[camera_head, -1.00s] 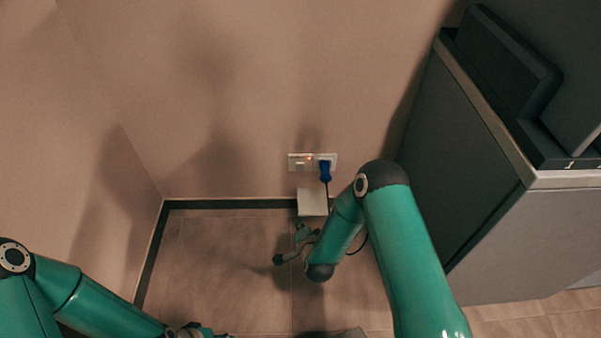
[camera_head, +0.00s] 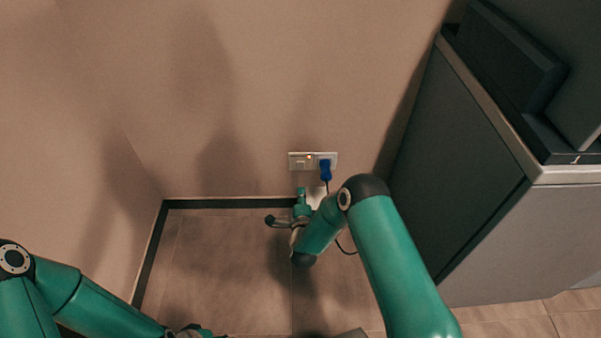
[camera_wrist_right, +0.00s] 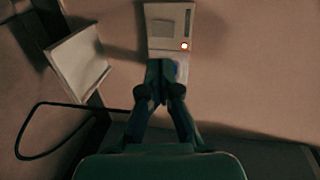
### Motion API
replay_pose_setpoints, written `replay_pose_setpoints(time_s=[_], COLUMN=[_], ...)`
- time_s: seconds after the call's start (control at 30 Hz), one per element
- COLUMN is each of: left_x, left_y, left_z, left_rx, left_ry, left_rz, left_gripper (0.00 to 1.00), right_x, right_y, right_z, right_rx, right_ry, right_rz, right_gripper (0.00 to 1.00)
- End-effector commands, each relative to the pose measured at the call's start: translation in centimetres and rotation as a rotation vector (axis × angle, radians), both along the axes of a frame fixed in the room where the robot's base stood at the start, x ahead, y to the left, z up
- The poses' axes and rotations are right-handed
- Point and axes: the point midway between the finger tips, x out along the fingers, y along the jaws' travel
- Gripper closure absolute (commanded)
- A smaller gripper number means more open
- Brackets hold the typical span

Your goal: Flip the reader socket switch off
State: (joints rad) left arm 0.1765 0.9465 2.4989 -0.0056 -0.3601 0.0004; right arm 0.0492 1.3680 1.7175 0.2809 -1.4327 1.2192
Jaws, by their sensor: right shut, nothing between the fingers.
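The white reader socket (camera_head: 299,161) is on the wall in the head view, with a small lit indicator near its middle. It also shows in the right wrist view (camera_wrist_right: 163,12), with the light glowing and a rectangular switch-like panel beside it. A blue plug (camera_head: 325,172) sits in its right half; my fingers partly hide it in the wrist view. My right gripper (camera_head: 301,191) is shut and empty, just below the socket; its closed tips (camera_wrist_right: 160,66) overlap the plate in the wrist view. I cannot tell whether they touch. My left gripper (camera_head: 197,331) is cut off at the bottom edge.
A pale box (camera_head: 316,192) is low on the wall behind my right gripper. A dark cable (camera_wrist_right: 37,154) loops from the plug side. A grey cabinet (camera_head: 470,170) stands at the right. The floor (camera_head: 220,260) at the left is clear.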

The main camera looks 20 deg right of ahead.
Motion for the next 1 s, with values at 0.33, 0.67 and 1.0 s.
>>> replay_pose_setpoints(time_s=[0.33, 0.67, 1.0], left_x=[0.0, 0.0, 0.0], left_y=[0.0, 0.0, 0.0], left_z=[-3.8, -5.4, -5.4], left_rx=[0.0, 0.0, 0.0], left_ry=[0.0, 0.0, 0.0], left_rz=[0.0, 0.0, 0.0], left_gripper=[0.6, 0.6, 0.6], right_x=[6.7, 10.2, 10.4], right_y=[-2.0, -2.9, -2.9], right_z=[-1.8, -1.0, -0.9], right_rx=[-0.001, 0.0, 0.0], right_ry=[-0.003, 0.0, 0.001], right_rz=[-0.002, 0.001, 0.002], right_gripper=[1.0, 1.0, 1.0])
